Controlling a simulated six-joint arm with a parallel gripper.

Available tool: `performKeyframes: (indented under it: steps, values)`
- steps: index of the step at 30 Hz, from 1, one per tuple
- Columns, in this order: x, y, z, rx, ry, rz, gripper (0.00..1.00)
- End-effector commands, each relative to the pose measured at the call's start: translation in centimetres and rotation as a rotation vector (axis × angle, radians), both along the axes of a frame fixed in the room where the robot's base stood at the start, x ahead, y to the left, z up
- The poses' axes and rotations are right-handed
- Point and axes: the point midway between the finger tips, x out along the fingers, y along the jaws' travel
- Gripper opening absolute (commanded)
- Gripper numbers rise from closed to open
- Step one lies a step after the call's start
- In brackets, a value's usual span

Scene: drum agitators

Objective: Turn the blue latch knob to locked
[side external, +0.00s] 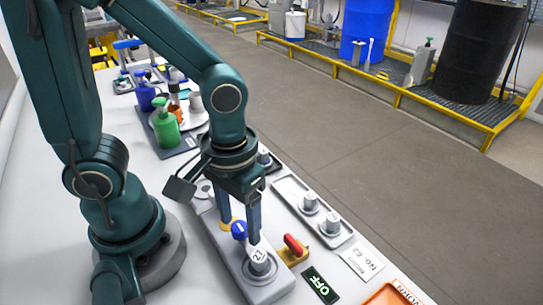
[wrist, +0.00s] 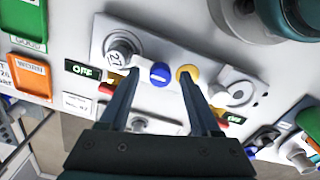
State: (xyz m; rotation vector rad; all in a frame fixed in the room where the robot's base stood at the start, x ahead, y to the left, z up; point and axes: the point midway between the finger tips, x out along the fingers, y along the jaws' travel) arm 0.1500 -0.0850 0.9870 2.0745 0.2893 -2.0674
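The blue latch knob (side external: 239,230) has a white mark on its face and sits on a long grey panel (side external: 225,253). In the wrist view the blue knob (wrist: 160,74) lies between my two fingertips, beside a yellow knob (wrist: 187,72) that is partly behind the right finger. My gripper (side external: 239,234) points down over the panel with its fingers apart. In the wrist view my gripper (wrist: 158,76) is open, with visible gaps to the blue knob. Whether the fingertips reach down to its height is unclear.
A red handle on a yellow base (side external: 293,247) and an OFF plate (side external: 320,285) are to the right. A tray with grey knobs (side external: 313,212) lies behind. Bottles (side external: 165,125) stand further back.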

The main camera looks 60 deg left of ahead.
Motion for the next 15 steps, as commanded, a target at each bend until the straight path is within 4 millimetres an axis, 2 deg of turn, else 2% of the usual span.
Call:
performKeyframes:
  steps: [8,15]
  values:
    - [0.0,0.0,0.2,0.0,0.0,-0.001,0.64]
    - [0.1,0.0,2.6,-0.002,-0.006,-0.001,0.64]
